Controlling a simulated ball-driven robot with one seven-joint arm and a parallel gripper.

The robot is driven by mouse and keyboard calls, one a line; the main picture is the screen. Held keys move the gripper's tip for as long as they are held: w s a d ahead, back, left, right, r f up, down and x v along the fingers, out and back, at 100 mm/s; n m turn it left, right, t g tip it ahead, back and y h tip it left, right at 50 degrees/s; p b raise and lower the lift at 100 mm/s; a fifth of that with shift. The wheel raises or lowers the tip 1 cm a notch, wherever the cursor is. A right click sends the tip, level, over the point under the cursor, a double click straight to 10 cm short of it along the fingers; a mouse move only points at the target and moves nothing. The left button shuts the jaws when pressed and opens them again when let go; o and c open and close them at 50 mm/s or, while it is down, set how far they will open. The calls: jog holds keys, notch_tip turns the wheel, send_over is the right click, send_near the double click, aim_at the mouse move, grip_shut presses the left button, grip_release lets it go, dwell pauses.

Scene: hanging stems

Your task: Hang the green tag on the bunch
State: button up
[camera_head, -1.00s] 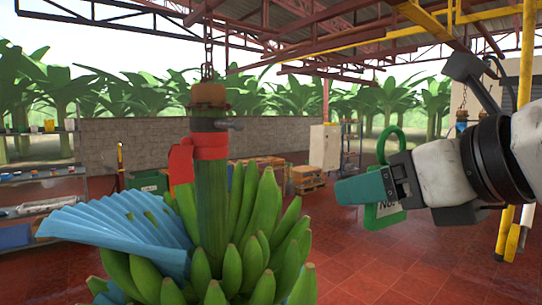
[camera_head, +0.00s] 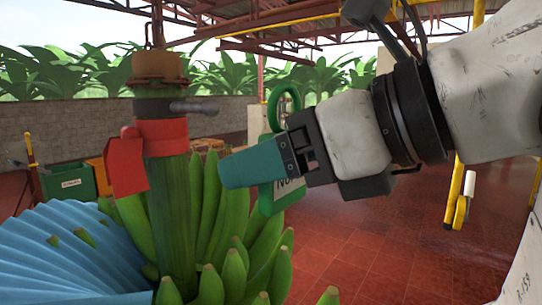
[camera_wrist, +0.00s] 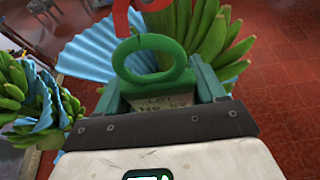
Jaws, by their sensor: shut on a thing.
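The green tag (camera_head: 267,200) has a ring (camera_head: 284,104) at its top and a pale label with dark lettering. My gripper (camera_head: 256,165) is shut on the tag, with teal fingertips pointing left. In the wrist view the tag's ring (camera_wrist: 154,58) stands up between the fingers. The bunch of green bananas (camera_head: 215,240) hangs from a thick stem (camera_head: 175,215). A red ribbon (camera_head: 127,163) is tied around the stem. Above it are a dark clamp with a side peg (camera_head: 195,107) and a rusty collar (camera_head: 158,68). The tag is right of the stem, apart from it.
A pleated blue cover (camera_head: 65,255) spreads around the left of the bunch. A green bin (camera_head: 70,182) stands behind. Another bunch (camera_wrist: 30,100) shows at left in the wrist view. Yellow posts (camera_head: 457,190) stand at right; red floor is open between.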

jog(key=shift+w+a, duration=0.95)
jog(key=shift+a, duration=0.2)
jog(key=shift+w+a, duration=0.9)
jog(key=shift+a, duration=0.25)
jog(key=shift+w+a, duration=0.85)
jog(key=shift+a, duration=0.3)
jog(key=shift+w+a, duration=0.85)
jog(key=shift+a, duration=0.25)
dwell(1.7)
